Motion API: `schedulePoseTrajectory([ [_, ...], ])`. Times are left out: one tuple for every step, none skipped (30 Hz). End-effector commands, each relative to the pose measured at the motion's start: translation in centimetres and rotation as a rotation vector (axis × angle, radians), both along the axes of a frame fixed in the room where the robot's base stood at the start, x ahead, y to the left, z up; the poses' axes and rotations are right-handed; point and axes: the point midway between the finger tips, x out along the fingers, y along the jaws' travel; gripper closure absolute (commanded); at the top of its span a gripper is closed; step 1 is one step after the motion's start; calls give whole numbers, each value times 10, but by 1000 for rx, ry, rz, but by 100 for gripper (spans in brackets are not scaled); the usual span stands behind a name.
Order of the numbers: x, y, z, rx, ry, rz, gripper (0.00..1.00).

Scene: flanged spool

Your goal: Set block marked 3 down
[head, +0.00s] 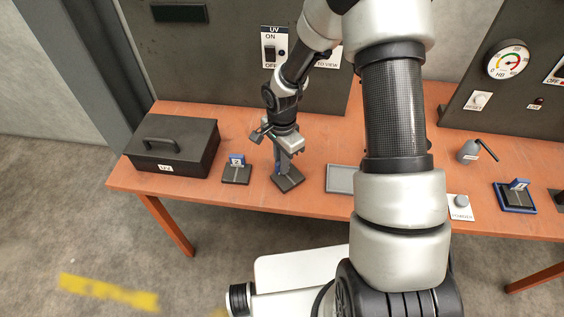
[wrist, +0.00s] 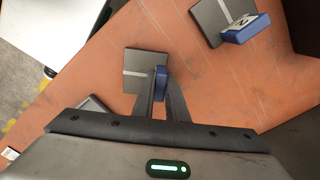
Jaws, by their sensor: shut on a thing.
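My gripper (head: 280,163) points down over a dark square plate (head: 290,183) on the orange table, left of the middle. In the wrist view its two fingers (wrist: 161,92) are shut on a blue block (wrist: 161,74). The fingers hide most of this block, and no number on it can be read. The plate also shows in the wrist view (wrist: 134,72), with a pale stripe across it.
A blue block marked 2 (head: 236,159) stands on a similar plate (head: 236,176) to the left. A dark lidded box (head: 185,150) is further left. A grey flat tray (head: 341,178) lies to the right. Another blue block (head: 519,183) sits at the far right, near a grey can (head: 468,152).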

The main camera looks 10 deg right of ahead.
Motion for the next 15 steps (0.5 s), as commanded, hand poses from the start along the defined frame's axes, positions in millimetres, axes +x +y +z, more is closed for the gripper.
schedulePoseTrajectory([
  [1,0,-2,0,-1,0,100],
  [1,0,-3,0,-1,0,100],
  [1,0,-4,0,-1,0,100],
  [0,0,-3,0,0,0,83],
  [0,0,-3,0,0,0,78],
  [0,0,-3,0,0,0,71],
  [0,0,-3,0,0,0,69],
  [0,0,-3,0,0,0,69],
  [0,0,-3,0,0,0,69],
  [0,0,-3,0,0,0,69],
  [0,0,-3,0,0,0,69],
  [0,0,-3,0,0,0,69],
  [0,0,-3,0,0,0,69],
  [0,0,-3,0,0,0,69],
  [0,0,-2,0,0,0,69],
])
